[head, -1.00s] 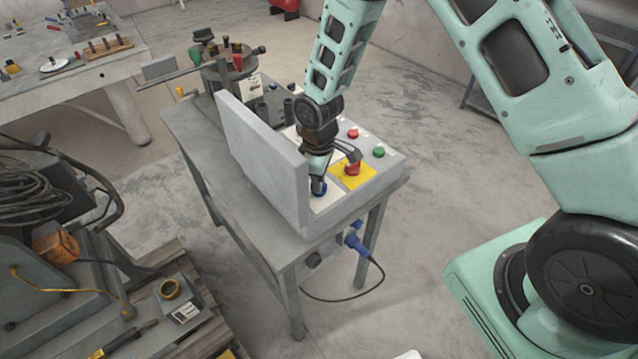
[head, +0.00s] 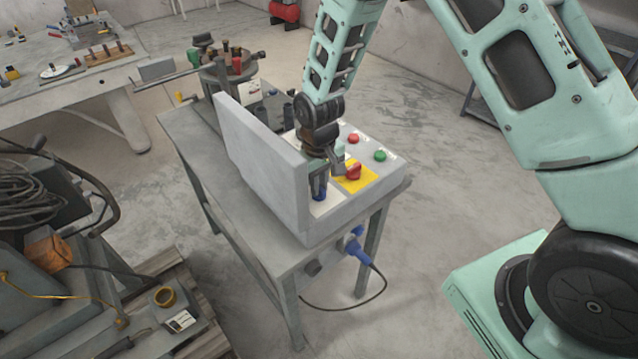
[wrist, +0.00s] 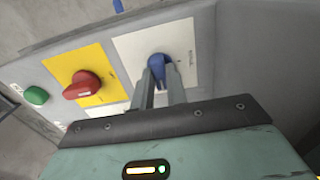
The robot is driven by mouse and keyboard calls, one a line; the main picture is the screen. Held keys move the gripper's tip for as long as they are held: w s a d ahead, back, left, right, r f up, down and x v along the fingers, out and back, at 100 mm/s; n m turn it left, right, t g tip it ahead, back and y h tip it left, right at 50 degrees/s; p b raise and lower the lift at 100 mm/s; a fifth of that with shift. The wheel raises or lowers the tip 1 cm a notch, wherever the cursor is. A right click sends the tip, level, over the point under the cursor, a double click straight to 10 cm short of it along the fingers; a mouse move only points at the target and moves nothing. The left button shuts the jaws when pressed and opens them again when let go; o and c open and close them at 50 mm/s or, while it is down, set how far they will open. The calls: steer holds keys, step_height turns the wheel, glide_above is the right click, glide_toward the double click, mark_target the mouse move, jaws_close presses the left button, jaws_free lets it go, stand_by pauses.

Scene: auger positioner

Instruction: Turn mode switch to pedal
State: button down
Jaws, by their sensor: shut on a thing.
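The mode switch is a blue knob (wrist: 158,67) on a white plate (wrist: 187,45) in the wrist view. It also shows as a small blue patch (head: 319,193) under my gripper in the head view. My gripper (wrist: 160,84) is shut on the blue knob, with one finger on each side of it. In the head view, my gripper (head: 318,184) reaches down to the sloped panel, and its fingers hide part of the knob. The lettering on the white plate is too small to read.
A red rotary knob (wrist: 82,85) on a yellow plate (wrist: 103,68) sits beside the blue knob. A green button (wrist: 36,96) lies farther left. A raised grey lid (head: 262,165) stands close to my gripper. A blue plug (head: 356,250) and cable hang below.

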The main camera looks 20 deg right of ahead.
steer(key=shift+w, duration=0.1)
stand_by(0.3)
steer(key=c, duration=1.4)
jaws_free()
steer(key=shift+r, duration=0.1)
step_height(320, 180, up, 17)
steer(key=b, duration=0.2)
steer(key=shift+r+b, duration=0.15)
steer(key=shift+b, duration=0.25)
steer(key=shift+d, duration=0.1)
